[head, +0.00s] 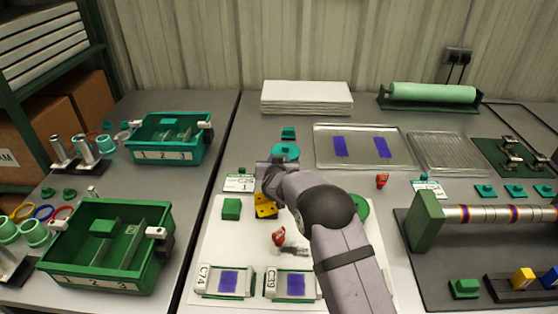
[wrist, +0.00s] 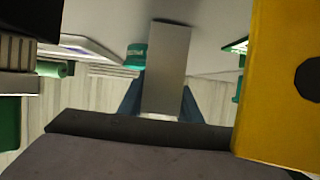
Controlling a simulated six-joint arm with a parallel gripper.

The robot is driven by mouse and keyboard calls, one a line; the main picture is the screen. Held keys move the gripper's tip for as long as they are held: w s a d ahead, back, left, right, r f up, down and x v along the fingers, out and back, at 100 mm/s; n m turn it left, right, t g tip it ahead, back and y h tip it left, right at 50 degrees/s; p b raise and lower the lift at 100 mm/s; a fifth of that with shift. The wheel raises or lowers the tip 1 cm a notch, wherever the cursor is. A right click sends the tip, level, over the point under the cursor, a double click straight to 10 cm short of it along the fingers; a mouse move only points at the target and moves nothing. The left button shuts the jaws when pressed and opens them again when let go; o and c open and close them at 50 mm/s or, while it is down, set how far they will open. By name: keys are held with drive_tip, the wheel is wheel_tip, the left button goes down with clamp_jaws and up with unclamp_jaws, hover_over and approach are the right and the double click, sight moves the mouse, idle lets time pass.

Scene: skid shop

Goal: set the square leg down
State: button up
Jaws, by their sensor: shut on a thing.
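My gripper (head: 268,170) is above the back part of the white mat (head: 213,262). In the wrist view, where the scene looks upside down, my gripper (wrist: 162,112) is shut on a plain grey square bar, the square leg (wrist: 166,65), between its blue fingers. The leg sticks out toward the table side of that picture. In the head view my own arm and hand mostly hide it, so I cannot tell whether its end touches anything. A yellow block (head: 265,212) with dark holes stands just in front of my gripper; it also fills the right of the wrist view (wrist: 285,60).
A green block (head: 231,208) is left of the yellow one, with a numbered card (head: 239,183) behind. A round teal piece (head: 286,151) is behind my gripper. A red piece (head: 279,238) and two purple-marked fixtures (head: 225,282) lie in front. Green bins (head: 60,245) stand left.

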drive_tip(key=shift+f, duration=0.15)
drive_tip(key=o, duration=1.1)
drive_tip(key=shift+r, duration=0.2)
drive_tip(key=v, duration=1.2)
